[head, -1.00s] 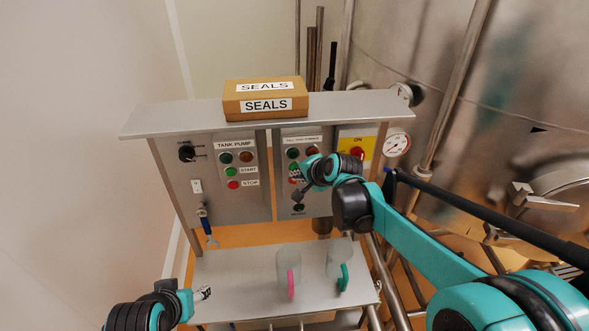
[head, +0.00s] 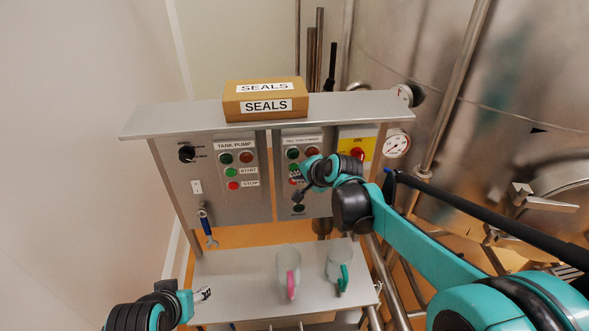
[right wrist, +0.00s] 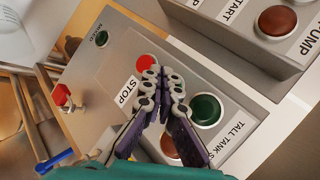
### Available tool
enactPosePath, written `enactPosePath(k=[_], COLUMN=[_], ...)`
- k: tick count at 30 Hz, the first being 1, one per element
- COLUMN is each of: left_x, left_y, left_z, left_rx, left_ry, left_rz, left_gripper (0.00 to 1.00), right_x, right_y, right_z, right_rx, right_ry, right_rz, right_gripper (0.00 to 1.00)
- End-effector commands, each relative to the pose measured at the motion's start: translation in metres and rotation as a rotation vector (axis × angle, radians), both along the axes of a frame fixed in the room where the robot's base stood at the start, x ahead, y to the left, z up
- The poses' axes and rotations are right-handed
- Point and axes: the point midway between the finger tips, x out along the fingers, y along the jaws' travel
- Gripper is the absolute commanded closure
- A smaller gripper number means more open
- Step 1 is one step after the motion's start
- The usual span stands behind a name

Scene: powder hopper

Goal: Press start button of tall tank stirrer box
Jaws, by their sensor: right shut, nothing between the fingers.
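The tall tank stirrer box (head: 315,148) is the right control box on the panel; its label is partly readable in the right wrist view (right wrist: 228,145). There I see a green lamp (right wrist: 205,110), a brownish-red lamp (right wrist: 170,146) and the red STOP button (right wrist: 146,63). The start button is not visible; my right gripper's fingers cover the spot between the green lamp and STOP. My right gripper (head: 296,174) is shut and empty, its tips (right wrist: 164,76) at the box face; contact cannot be told. My left gripper (head: 204,293) is low at the left, its jaws unclear.
The tank pump box (head: 238,160) stands to the left. A SEALS carton (head: 265,100) sits on the top shelf. A yellow ON switch plate (head: 348,142) is at right.

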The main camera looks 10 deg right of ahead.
Motion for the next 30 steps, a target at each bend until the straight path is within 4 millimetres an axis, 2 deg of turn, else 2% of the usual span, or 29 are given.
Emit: enactPosePath(k=[30], left_x=[0.0], left_y=[0.0], left_z=[-0.0032], left_rx=[0.0], left_ry=[0.0], left_rz=[0.0], left_gripper=[0.45], right_x=[0.0095], right_y=[-0.0004], right_z=[0.0002], right_rx=[0.0], right_ry=[0.0], right_rz=[0.0], right_gripper=[1.0])
